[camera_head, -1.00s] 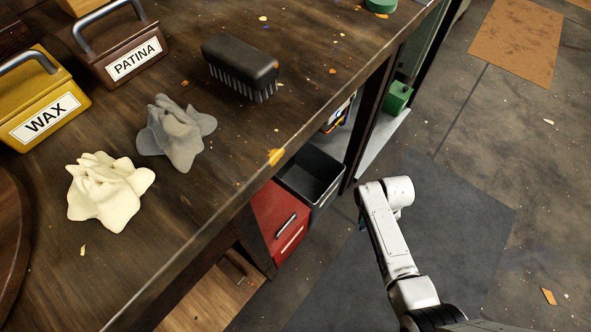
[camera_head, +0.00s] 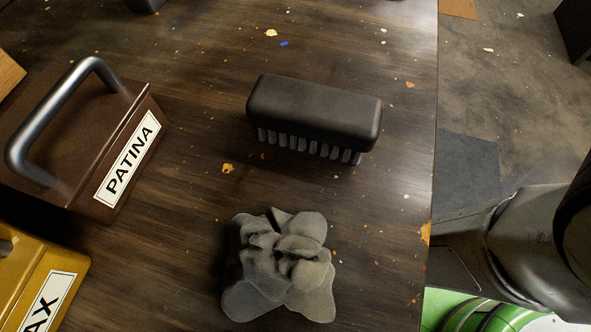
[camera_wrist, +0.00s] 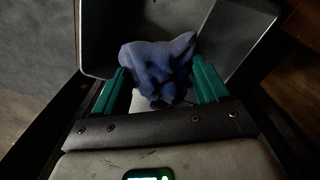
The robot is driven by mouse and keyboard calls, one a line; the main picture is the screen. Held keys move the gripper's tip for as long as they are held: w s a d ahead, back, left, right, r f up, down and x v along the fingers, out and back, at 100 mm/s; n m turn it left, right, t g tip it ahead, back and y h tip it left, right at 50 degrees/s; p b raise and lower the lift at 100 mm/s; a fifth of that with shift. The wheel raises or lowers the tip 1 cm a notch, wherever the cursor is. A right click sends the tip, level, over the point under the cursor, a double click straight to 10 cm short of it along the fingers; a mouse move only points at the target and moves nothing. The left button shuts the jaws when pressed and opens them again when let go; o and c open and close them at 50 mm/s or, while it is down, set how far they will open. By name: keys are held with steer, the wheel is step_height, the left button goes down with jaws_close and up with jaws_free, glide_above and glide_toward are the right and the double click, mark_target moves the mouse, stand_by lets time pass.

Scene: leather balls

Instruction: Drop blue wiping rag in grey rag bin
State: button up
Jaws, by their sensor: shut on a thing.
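The blue wiping rag (camera_wrist: 152,58) is crumpled and sits between the two teal fingers of my gripper (camera_wrist: 161,76) in the wrist view. My gripper is shut on it. The grey rag bin (camera_wrist: 242,38) is beyond the rag, with its open inside facing the camera. The rag overlaps the bin's opening in the picture; its exact height over the bin cannot be told. In the head view, the bin, the blue rag and my fingers are out of sight.
On the wooden bench (camera_head: 180,250) lie a grey rag (camera_head: 280,265) and a black brush (camera_head: 315,115). A brown PATINA box (camera_head: 90,140) and a yellow WAX box (camera_head: 40,285) stand at left. My arm is beyond the bench's right edge.

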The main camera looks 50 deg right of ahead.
step_height(320, 180, down, 6)
steer(key=b, duration=0.6)
steer(key=shift+r, duration=0.1)
steer(key=o, duration=1)
steer(key=shift+o, duration=0.2)
step_height(320, 180, up, 11)
steer(key=p, duration=0.5)
steer(key=shift+p, duration=0.3)
